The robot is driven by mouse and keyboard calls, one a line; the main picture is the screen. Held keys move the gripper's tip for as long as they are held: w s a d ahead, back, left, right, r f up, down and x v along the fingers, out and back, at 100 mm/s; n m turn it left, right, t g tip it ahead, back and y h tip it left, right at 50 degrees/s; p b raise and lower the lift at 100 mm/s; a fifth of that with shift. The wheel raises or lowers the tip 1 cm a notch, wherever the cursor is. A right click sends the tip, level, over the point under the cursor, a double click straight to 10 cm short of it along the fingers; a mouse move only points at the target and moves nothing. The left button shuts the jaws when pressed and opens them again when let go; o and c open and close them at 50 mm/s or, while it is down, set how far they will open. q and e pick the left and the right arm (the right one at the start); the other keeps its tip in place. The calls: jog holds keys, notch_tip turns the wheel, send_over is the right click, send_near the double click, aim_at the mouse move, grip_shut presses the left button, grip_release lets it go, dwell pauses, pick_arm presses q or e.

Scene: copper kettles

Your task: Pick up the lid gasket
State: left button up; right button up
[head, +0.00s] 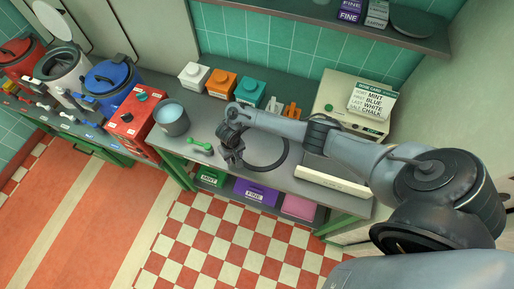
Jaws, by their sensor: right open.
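The lid gasket appears to be the large dark ring (286,155) lying on the grey counter in the middle of the head view. My right gripper (232,160) is over the ring's left side and hides that part of it. The gripper is open; I cannot tell whether its fingers touch the ring. My right arm crosses above the ring's far edge and partly covers it. My left gripper is not in view.
A grey bucket (172,120) and a green-handled tool (200,146) are left of the gripper. White (194,76), orange (222,84) and teal (250,93) canisters line the back. A cream machine (338,105) holds a card sign (371,100). Kettles, including a blue one (110,82), stand far left.

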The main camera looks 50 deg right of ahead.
jog(key=shift+f, duration=0.2)
jog(key=shift+c, duration=0.5)
grip_shut()
jog(key=shift+r, duration=0.1)
